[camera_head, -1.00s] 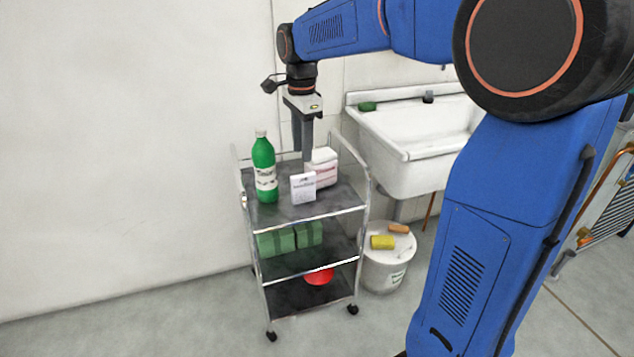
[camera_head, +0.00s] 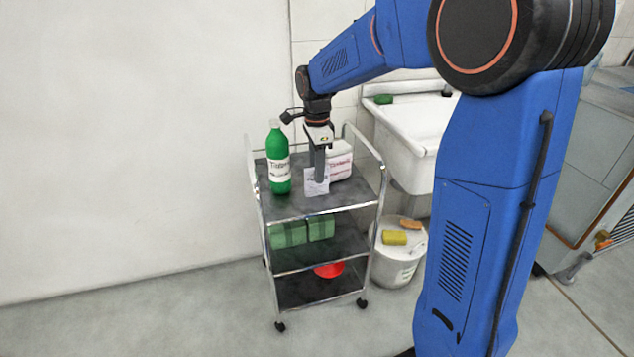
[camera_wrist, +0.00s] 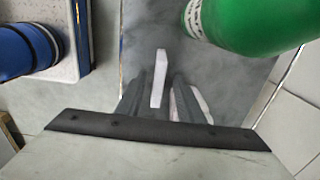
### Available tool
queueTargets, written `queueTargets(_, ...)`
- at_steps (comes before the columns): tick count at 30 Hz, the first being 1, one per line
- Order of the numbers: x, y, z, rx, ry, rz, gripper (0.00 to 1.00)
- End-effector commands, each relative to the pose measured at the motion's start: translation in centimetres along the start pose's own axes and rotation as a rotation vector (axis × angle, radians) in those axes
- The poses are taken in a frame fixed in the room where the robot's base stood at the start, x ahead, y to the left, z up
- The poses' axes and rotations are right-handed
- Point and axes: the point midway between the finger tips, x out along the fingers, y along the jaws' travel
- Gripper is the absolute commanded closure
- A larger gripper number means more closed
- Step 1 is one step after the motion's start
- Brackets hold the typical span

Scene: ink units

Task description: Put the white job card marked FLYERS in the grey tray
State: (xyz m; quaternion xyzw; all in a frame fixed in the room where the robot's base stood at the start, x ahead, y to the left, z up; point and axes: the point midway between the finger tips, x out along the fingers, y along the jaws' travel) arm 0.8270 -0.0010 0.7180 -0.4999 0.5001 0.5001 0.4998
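A small white card (camera_head: 312,188) stands upright on the trolley's dark grey top shelf. Its lettering is too small to read, so I cannot tell if it says FLYERS. My gripper (camera_head: 319,180) points down at the card and hides part of it. In the wrist view the card (camera_wrist: 159,80) shows edge-on between the two fingers of my gripper (camera_wrist: 159,95), with a gap visible on each side. The gripper is open. I cannot make out a separate grey tray in these views.
A green bottle (camera_head: 278,165) stands left of the card, and a white labelled container (camera_head: 341,163) stands behind it to the right. The trolley (camera_head: 322,208) has raised side rails. A white sink (camera_head: 412,130) and a lidded bucket (camera_head: 398,262) stand to its right.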

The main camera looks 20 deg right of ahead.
Motion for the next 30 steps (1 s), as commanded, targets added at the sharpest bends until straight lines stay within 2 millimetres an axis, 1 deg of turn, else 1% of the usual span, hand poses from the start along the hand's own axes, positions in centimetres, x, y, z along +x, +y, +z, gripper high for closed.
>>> queueTargets(1, 0.5, 0.0, 0.0, 0.0, 0.0, 0.001, 0.66)
queueTargets(8, 1.8, 0.1, 0.1, 0.0, 0.0, 0.002, 0.66)
queueTargets(15, 5.0, 0.3, 0.5, 0.0, 0.0, 0.002, 0.66)
queueTargets(18, 5.8, 0.3, 0.5, 0.0, 0.0, 0.002, 0.66)
queueTargets(26, 6.1, 0.2, 0.5, 0.0, 0.0, -0.001, 0.66)
queueTargets(27, 6.1, 0.2, 0.5, 0.0, 0.0, -0.001, 0.68)
queueTargets(29, 6.1, 0.2, 0.5, 0.0, 0.0, 0.0, 0.82)
queueTargets(30, 6.1, 0.2, 0.5, 0.0, 0.0, 0.0, 0.92)
